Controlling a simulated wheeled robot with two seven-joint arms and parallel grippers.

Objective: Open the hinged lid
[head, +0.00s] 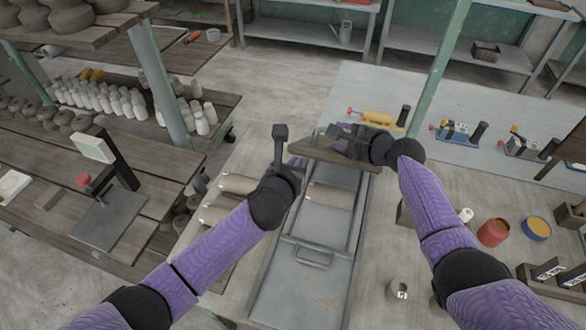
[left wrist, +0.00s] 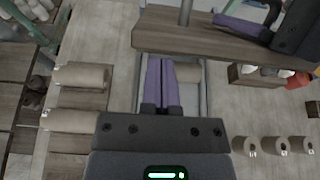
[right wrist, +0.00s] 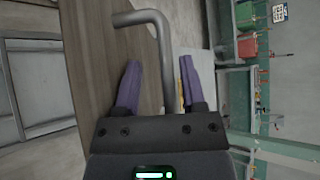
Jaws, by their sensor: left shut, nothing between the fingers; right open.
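The wooden lid (head: 333,157) is raised at the far end of a long metal trough (head: 300,285); its edge also shows in the left wrist view (left wrist: 200,42). In the right wrist view the lid's board (right wrist: 90,50) carries a bent grey rod handle (right wrist: 160,50). My right gripper (right wrist: 160,68) is open, with the rod between its fingers in the picture; contact cannot be told. My left gripper (head: 297,163) is shut and empty, close to the lid's left end. In the left wrist view its fingers (left wrist: 162,62) lie together over the trough, near the lid edge.
Clay rolls (head: 240,184) lie left of the trough, and another roll (head: 328,196) shows at it. A bar handle (head: 316,258) crosses its nearer part. Right are a red pot (head: 493,232) and small cups. A green post (head: 440,70) stands behind my right arm.

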